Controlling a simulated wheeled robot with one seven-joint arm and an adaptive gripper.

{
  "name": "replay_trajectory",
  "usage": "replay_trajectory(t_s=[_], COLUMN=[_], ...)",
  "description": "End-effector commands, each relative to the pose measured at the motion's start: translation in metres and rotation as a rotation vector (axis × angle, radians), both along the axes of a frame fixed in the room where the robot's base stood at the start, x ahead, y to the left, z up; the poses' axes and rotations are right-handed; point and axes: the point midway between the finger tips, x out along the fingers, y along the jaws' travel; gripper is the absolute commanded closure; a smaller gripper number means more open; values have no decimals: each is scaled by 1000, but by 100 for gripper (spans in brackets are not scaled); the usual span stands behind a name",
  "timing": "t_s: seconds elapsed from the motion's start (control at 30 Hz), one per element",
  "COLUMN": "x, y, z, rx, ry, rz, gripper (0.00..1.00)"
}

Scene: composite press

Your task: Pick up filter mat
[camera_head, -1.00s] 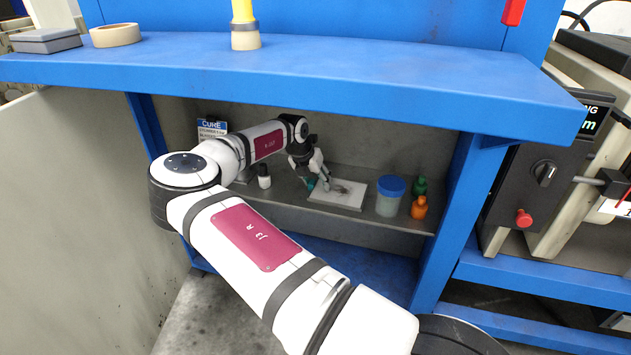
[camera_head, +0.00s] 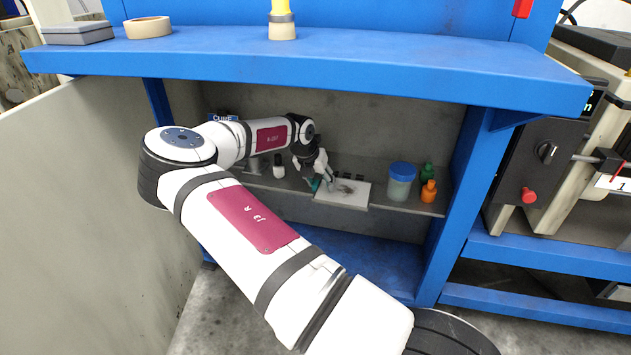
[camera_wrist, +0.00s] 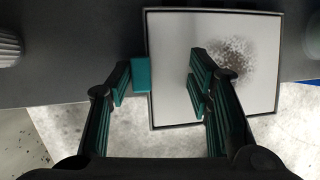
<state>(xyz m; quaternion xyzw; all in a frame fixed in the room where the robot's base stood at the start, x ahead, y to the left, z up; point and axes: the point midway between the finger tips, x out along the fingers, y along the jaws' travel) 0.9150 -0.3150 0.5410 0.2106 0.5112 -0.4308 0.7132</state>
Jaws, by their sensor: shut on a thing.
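The filter mat is a pale, flat square (camera_wrist: 175,40) with a dark speckled patch and a thin dark border. In the head view, the mat (camera_head: 330,196) lies low at the shelf, its near side reaching past the shelf's front edge. In the wrist view it also overhangs, with floor showing beyond. My gripper (camera_wrist: 160,84) is at the mat's left side and shut on it. One finger is beside the left border, the other over the pale face. A teal block shows by the left finger. The contact itself is hidden. My gripper (camera_head: 322,184) is small in the head view.
A blue-lidded jar (camera_head: 401,182), a green bottle (camera_head: 427,172) and an orange bottle (camera_head: 428,191) stand right of the mat. A small white bottle (camera_head: 278,168) stands left. The blue bench top (camera_head: 330,68) is overhead; a blue post (camera_head: 465,185) bounds the right.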

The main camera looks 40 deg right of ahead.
Motion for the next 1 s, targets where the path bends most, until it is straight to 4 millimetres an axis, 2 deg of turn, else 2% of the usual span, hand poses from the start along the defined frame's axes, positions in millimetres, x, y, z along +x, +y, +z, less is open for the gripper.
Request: replay_trajectory(t_s=[0.03,0.47,0.5,0.57,0.87,1.0], x=[-3,-5,-5,-5,-4,-4], y=[4,3,3,3,1,5], z=[-7,-7,-8,-8,-4,6], rx=[16,16,15,15,9,8], ry=[6,7,7,8,5,2], rz=[-4,-4,-3,-3,-1,0], gripper=[92,93,45,32,31,31])
